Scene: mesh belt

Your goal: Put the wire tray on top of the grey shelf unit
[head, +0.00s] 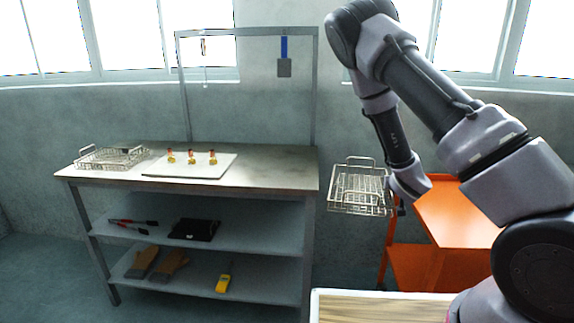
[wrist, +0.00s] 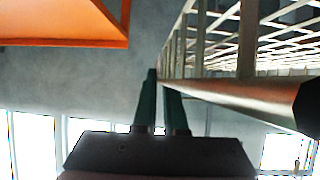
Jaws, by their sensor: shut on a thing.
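A wire tray (head: 360,192) with raised end handles hangs in the air right of the bench, in front of the wall. My gripper (head: 399,207) is at its right side, shut on it. In the wrist view my gripper's dark fingers (wrist: 160,82) close at the tray's edge, and the tray's metal rod (wrist: 235,98) and mesh run to the right. A grey bench-like unit (head: 255,172) with two lower shelves stands at left; no other grey shelf unit shows. The fingertips are small and partly hidden in the head view.
On the bench top lie another wire tray (head: 112,158) and a white board (head: 215,170) with small amber items. Its right part is bare. An orange cart (head: 455,215) stands behind my arm. A wood-topped surface (head: 375,308) is at front. A frame rises behind the bench.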

